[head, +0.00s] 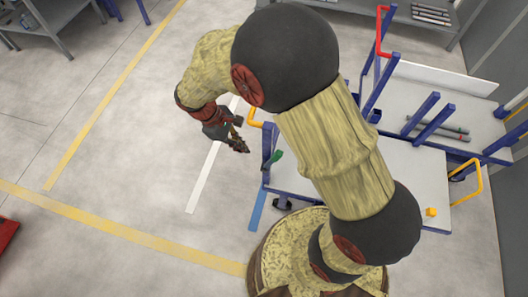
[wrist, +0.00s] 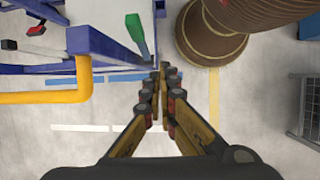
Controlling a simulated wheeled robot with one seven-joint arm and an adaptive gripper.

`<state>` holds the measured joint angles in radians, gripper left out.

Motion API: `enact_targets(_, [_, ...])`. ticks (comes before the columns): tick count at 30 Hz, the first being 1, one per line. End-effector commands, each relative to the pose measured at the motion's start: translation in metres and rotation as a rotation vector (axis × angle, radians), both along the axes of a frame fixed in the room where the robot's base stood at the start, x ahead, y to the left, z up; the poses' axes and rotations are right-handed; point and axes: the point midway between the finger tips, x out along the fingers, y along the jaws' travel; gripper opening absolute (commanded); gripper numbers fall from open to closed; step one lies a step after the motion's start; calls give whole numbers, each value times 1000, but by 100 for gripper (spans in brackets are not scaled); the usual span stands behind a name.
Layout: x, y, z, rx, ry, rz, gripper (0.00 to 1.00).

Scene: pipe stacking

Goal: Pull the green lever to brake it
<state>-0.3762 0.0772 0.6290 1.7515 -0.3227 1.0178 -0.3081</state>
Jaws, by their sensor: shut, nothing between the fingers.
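The green lever (head: 275,160) sticks out at the left end of the cart, low beside a blue post. In the wrist view the green lever (wrist: 137,33) is left of and above my fingertips, with a visible gap between them. My gripper (head: 243,148) is left of the lever in the head view, with its fingers pointing down and to the right. In the wrist view my gripper (wrist: 163,70) has its fingertips together with nothing between them. The lever is not touched in either view.
The cart (head: 405,165) has blue posts and carries dark pipes (head: 450,132). Open floor lies left.

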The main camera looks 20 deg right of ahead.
Motion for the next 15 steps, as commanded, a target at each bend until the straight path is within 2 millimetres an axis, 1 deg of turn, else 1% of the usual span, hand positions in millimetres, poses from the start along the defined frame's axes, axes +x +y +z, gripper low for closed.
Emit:
enact_targets(1, [12, -1, -3, -11, 8, 45, 0])
enact_targets(2, [20, -2, -1, -15, 7, 73, 0])
enact_targets(4, [35, -3, 9, -22, 4, 138, 0])
enact_targets(9, [34, -7, 11, -26, 38, 204, 0])
enact_targets(15, [34, -7, 11, -25, 39, 208, 0])
